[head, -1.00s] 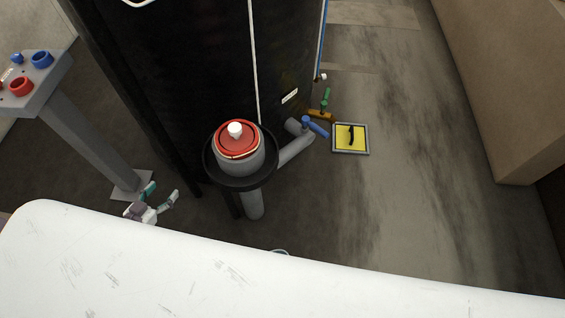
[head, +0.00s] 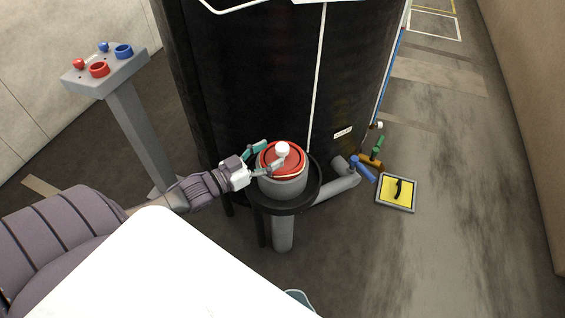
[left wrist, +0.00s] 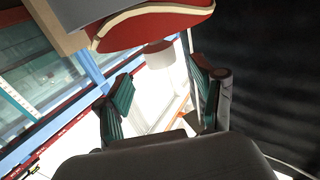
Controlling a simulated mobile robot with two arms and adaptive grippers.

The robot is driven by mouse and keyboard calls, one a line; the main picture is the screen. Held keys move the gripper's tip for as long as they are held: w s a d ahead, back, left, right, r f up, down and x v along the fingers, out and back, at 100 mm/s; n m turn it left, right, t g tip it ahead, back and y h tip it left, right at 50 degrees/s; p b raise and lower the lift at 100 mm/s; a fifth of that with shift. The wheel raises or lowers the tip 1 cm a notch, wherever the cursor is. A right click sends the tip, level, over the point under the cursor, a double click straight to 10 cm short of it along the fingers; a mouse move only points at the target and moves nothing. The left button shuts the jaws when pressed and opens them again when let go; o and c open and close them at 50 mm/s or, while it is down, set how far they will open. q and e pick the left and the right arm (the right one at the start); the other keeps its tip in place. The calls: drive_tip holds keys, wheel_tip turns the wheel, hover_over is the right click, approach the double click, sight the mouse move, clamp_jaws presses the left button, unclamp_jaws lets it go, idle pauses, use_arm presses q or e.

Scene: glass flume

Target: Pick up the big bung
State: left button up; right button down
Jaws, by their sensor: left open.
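The big bung (head: 270,163) is a red disc with a pale rim and a white knob (head: 282,149). It sits in the mouth of a grey upright pipe (head: 284,187). My left gripper (head: 268,157) is open, with its teal fingers at the bung's top, close to the knob. In the left wrist view the red bung (left wrist: 165,27) is at the top and its white knob (left wrist: 158,55) shows beyond the gap between the open fingertips (left wrist: 165,82). I cannot tell whether a finger touches the knob. My right gripper is not in view.
A black ring (head: 313,190) surrounds the pipe, and a big dark tank (head: 250,80) stands behind it. A grey stand (head: 105,72) at left holds red and blue pieces. Coloured valve handles (head: 370,162) and a yellow framed plate (head: 397,192) are at right, beside open floor.

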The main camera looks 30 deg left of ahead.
sight(282, 146)
use_arm(q)
drive_tip(key=b+x, duration=0.1)
drive_tip(key=x, duration=0.4)
drive_tip(key=shift+a, duration=0.15)
clamp_jaws()
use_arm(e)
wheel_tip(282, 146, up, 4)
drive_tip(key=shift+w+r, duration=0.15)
